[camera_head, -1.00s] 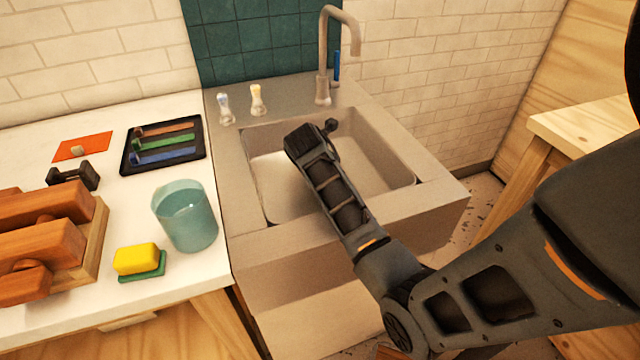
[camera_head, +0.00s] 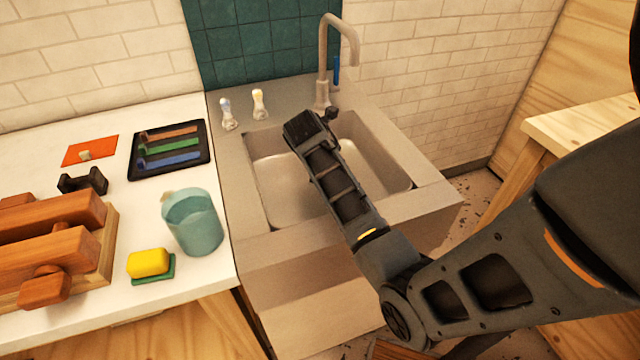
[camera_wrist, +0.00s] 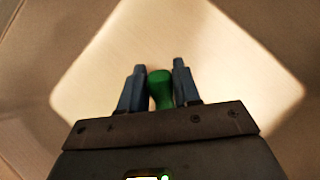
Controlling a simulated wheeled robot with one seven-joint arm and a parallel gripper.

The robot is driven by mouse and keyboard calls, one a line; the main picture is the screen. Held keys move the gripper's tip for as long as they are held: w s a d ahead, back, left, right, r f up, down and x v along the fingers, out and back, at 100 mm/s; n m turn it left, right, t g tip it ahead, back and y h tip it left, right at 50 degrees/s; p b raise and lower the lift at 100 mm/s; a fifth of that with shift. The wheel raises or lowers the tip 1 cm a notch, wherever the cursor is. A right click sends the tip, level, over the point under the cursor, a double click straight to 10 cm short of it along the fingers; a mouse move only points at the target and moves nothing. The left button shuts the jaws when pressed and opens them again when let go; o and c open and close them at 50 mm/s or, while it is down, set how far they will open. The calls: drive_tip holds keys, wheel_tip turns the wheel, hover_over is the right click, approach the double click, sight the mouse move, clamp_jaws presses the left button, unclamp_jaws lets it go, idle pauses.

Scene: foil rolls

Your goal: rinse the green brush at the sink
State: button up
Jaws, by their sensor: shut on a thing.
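My gripper (camera_wrist: 159,67) is shut on a green handle, which I take for the green brush (camera_wrist: 160,90); it stands upright between the two fingers in the wrist view. The brush's lower part is hidden. The sink (camera_head: 432,198) is grey with a deep basin, and my arm's end is over it, near the basin's back left. In the head view my fingers and the brush are hidden behind my wrist. A tall curved tap (camera_head: 324,65) stands at the back of the sink. I cannot see any water running from it.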

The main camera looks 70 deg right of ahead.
drive_tip(key=shift+r, duration=6.25)
wheel_tip(320, 180, up, 4)
drive_tip(key=shift+a, duration=0.1)
